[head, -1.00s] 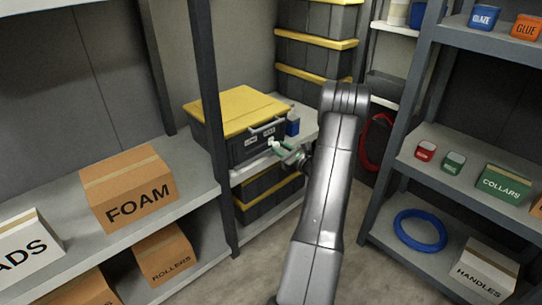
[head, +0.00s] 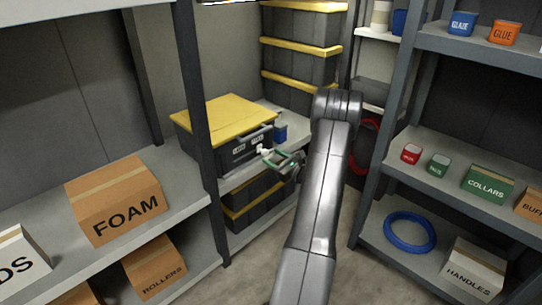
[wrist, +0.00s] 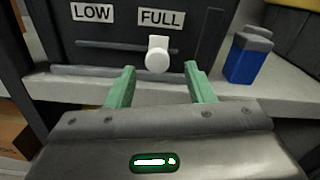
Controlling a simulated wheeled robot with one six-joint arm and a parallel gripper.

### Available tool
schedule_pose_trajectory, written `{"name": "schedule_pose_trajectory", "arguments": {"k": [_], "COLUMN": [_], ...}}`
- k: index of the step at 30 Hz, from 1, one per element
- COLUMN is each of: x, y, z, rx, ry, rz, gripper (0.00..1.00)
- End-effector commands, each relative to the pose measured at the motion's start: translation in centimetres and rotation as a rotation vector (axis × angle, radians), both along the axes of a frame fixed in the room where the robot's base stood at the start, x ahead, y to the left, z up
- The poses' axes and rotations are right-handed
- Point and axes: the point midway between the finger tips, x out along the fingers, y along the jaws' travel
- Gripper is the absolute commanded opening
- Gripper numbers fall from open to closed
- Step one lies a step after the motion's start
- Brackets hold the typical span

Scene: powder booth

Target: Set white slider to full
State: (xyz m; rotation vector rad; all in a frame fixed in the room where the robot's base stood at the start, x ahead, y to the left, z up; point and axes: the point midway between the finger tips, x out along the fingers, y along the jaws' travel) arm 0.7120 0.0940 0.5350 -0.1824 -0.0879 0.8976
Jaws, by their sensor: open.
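The white slider (wrist: 158,53) is a round white knob on a dark box (wrist: 210,40). It stands below the FULL label (wrist: 161,18), toward the right end of its slot and well right of the LOW label (wrist: 92,12). The slider also shows small in the head view (head: 263,151), on the front of the yellow-lidded box (head: 222,116). My gripper (wrist: 157,72) is open, with its green fingers apart on either side and short of the knob. No contact shows. In the head view my gripper (head: 284,161) is just right of the slider.
A blue container (wrist: 249,57) stands on the shelf right of the box. The shelf edge (wrist: 75,92) runs below the box front.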

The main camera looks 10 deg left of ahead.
Motion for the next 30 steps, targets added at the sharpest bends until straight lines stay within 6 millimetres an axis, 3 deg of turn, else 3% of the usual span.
{"name": "schedule_pose_trajectory", "arguments": {"k": [9,15,30], "x": [-4.5,-6.5,-7.2], "y": [-5.9,-8.3,-9.2], "z": [0.3,0.1,0.0], "rx": [0.000,0.000,-0.001], "ry": [0.003,0.001,0.000], "rz": [-0.005,-0.004,-0.001], "gripper": [0.49,0.49,0.49]}}
